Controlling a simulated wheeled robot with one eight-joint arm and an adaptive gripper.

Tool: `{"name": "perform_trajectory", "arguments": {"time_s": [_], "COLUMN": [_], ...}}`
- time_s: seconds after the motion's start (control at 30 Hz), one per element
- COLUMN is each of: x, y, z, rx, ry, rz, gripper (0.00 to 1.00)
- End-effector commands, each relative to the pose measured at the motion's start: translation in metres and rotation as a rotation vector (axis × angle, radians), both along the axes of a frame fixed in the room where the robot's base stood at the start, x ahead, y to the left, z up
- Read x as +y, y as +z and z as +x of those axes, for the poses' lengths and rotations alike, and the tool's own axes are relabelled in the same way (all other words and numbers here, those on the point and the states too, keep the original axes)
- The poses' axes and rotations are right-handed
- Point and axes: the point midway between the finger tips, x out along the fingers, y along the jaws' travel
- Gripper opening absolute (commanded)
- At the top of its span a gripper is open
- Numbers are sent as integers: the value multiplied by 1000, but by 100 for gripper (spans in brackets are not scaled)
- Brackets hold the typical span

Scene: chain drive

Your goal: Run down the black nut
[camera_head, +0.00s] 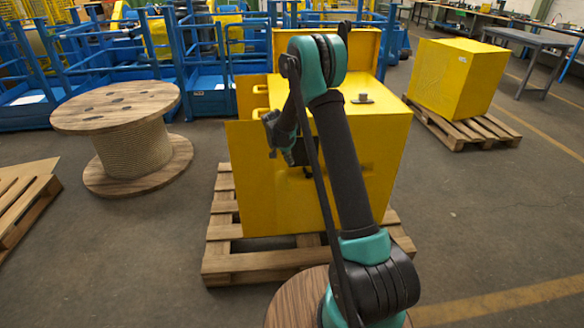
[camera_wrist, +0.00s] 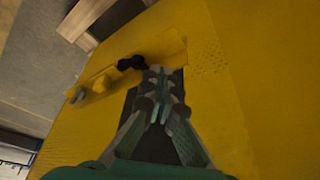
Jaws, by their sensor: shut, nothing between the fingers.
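The yellow machine housing (camera_head: 350,180) stands on a pallet, with an open flap on its left side. In the wrist view its yellow surface (camera_wrist: 225,60) fills most of the picture, with a dark opening behind my fingers. A small black lobed piece (camera_wrist: 131,62), possibly the black nut, sits on a yellow plate just left of my fingertips. My gripper (camera_wrist: 158,72) is shut and empty, its tips close beside that piece; I cannot tell whether they touch. In the head view my arm hides much of the housing's front, and the nut cannot be made out.
The wooden pallet (camera_head: 222,262) lies under the housing. A wooden cable reel (camera_head: 130,150) stands left, and a second yellow box (camera_head: 455,80) on a pallet stands back right. Blue racks (camera_head: 205,95) line the back.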

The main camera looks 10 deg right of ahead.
Motion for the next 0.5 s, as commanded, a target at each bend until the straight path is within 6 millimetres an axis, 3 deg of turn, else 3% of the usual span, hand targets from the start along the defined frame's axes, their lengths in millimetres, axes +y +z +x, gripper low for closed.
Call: {"name": "perform_trajectory", "arguments": {"time_s": [0.07,0.2,0.33,0.5], "x": [3,1,-13,-42], "y": [7,13,16,22], "z": [-2,-3,-4,-7], "rx": [0,8,52,128], "ry": [1,17,122,393], "rz": [0,2,11,44], "gripper": [0,16,32,34]}}
